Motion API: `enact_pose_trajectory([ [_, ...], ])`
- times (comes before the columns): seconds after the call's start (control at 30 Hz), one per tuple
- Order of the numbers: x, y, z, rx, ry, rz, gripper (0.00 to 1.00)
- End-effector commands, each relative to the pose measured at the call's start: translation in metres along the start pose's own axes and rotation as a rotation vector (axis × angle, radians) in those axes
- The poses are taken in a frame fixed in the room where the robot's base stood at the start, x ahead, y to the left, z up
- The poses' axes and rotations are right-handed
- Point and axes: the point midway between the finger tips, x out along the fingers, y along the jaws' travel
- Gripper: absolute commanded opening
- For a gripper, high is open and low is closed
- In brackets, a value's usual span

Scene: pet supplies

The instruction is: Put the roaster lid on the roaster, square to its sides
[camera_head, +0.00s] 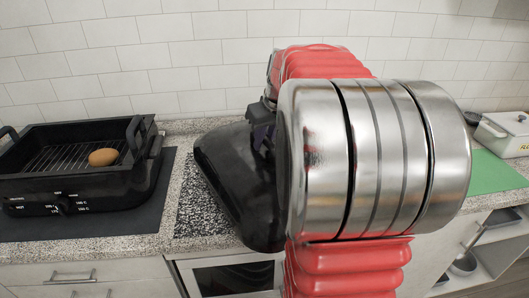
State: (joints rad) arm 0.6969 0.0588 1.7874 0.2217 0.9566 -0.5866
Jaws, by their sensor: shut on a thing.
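The black roaster (60,190) stands open on the counter at the left, with a wire rack (65,157) inside. A brown, egg-shaped item (103,157) sits on the rack at its right side. The black roaster lid (228,180) is right of the roaster, steeply tilted, with its lower edge near the counter front. My gripper (262,134) is shut on the lid at its upper right side. My large arm link hides most of the gripper and the lid's right part, so the grip on the handle cannot be seen clearly.
The roaster stands on a dark mat (100,222). A speckled counter strip (190,215) lies beneath the lid. A green mat (497,175) and a white lettered container (505,135) are at the right. A tiled wall (180,60) closes the back.

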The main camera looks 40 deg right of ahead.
Motion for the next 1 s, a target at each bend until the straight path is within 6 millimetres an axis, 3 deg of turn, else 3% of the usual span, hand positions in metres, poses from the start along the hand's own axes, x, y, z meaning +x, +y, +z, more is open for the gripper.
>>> enact_pose_trajectory([
  [0.1,-0.017,0.0,-0.008,-0.002,0.007,0.003,0.0],
  [0.3,-0.03,0.0,-0.013,-0.001,0.006,0.002,0.0],
  [1.0,-0.031,0.0,-0.013,-0.001,0.005,0.002,0.0],
])
